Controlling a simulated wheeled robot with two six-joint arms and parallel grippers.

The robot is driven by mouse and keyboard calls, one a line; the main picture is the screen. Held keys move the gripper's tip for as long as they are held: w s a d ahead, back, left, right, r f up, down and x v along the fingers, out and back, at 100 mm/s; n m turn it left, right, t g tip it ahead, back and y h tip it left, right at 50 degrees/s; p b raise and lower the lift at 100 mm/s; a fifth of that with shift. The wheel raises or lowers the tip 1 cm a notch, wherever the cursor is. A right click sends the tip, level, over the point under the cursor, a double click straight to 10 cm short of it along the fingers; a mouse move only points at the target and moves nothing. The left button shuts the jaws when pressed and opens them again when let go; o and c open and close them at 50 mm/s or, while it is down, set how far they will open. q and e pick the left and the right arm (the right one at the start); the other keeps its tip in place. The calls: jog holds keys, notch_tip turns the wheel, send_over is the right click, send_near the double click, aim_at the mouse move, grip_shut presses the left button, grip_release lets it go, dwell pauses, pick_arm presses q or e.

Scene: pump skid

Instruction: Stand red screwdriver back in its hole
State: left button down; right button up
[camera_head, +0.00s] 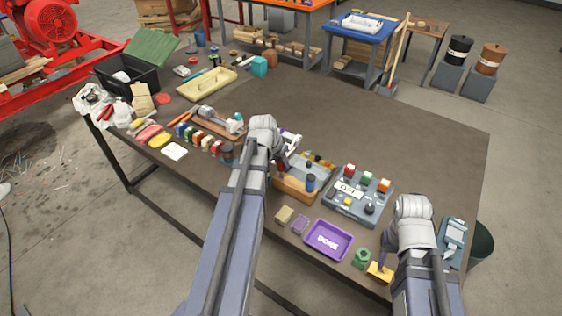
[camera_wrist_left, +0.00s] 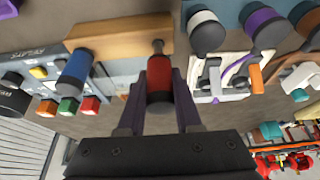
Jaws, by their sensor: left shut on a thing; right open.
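The red screwdriver (camera_wrist_left: 159,76) is in my left gripper (camera_wrist_left: 158,82), whose two fingers close on its handle in the left wrist view. Its metal shaft points at the end of the wooden block (camera_wrist_left: 110,36); I cannot tell whether the tip is in a hole or only in front of the block. A blue-handled screwdriver (camera_wrist_left: 75,68) stands in the same block. In the head view the block (camera_head: 293,190) is right of my left gripper (camera_head: 284,160), and my arm mostly hides the red screwdriver. My right gripper (camera_head: 384,268) is open at the table's front, above a yellow block (camera_head: 379,272).
Right of the wooden block is a grey panel (camera_head: 345,208) with coloured blocks. A purple tray (camera_head: 328,240) and small blocks lie in front. White clamp-like items (camera_wrist_left: 222,78) are close beside the screwdriver in the left wrist view. The table's back right is clear.

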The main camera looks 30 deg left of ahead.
pick_arm(q)
jog(key=shift+f+b, duration=1.15)
jog(key=shift+f, duration=0.1)
pick_arm(e)
jog(key=shift+f, duration=1.25)
pick_arm(q)
jog(key=shift+r, duration=0.1)
pick_arm(e)
jog(key=shift+r, duration=0.1)
pick_arm(q)
jog(key=c, duration=0.5)
grip_release()
jog(key=p+v, duration=0.7)
jog(key=v, duration=0.1)
pick_arm(e)
notch_tip(320, 180, up, 7)
